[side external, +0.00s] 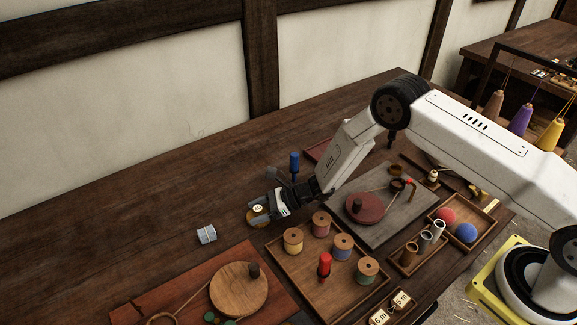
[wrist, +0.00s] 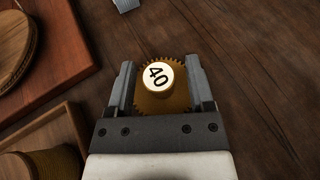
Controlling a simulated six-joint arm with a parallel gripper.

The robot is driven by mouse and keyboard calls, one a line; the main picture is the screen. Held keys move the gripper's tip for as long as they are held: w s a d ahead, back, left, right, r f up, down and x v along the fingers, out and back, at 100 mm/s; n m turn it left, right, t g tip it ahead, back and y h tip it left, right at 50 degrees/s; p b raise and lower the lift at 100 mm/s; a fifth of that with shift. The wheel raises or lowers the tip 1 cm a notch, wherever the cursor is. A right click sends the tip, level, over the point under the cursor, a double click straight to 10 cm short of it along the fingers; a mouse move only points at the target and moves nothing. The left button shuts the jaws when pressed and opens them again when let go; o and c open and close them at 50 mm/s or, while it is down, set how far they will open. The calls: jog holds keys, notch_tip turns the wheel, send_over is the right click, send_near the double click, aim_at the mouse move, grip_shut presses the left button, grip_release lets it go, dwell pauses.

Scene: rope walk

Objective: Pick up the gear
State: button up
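The gear (wrist: 179,103) is a brass-coloured toothed wheel with a raised hub and a pale cap marked "40". In the wrist view it lies between the two fingers of my gripper (wrist: 161,88). Its teeth reach close to both inner finger faces; whether both fingers press on it I cannot tell. In the side view the gear (side external: 252,218) shows at the end of my gripper (side external: 262,210), partly hidden by the fingers. Whether it rests on the table or is just above it is unclear.
A wooden tray (side external: 279,247) with thread spools and a red-handled tool is close by on the right. A board with a round wooden disc (side external: 239,289) is in front.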

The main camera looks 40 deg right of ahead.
grip_shut()
jog(key=shift+r, duration=0.1)
jog(key=shift+r, duration=0.6)
jog(key=s+d+r, duration=0.4)
jog(key=s+r, duration=0.7)
jog(key=s, duration=0.2)
jog(key=shift+s+r, duration=0.15)
jog(key=shift+r, duration=0.15)
jog(key=shift+d, duration=0.1)
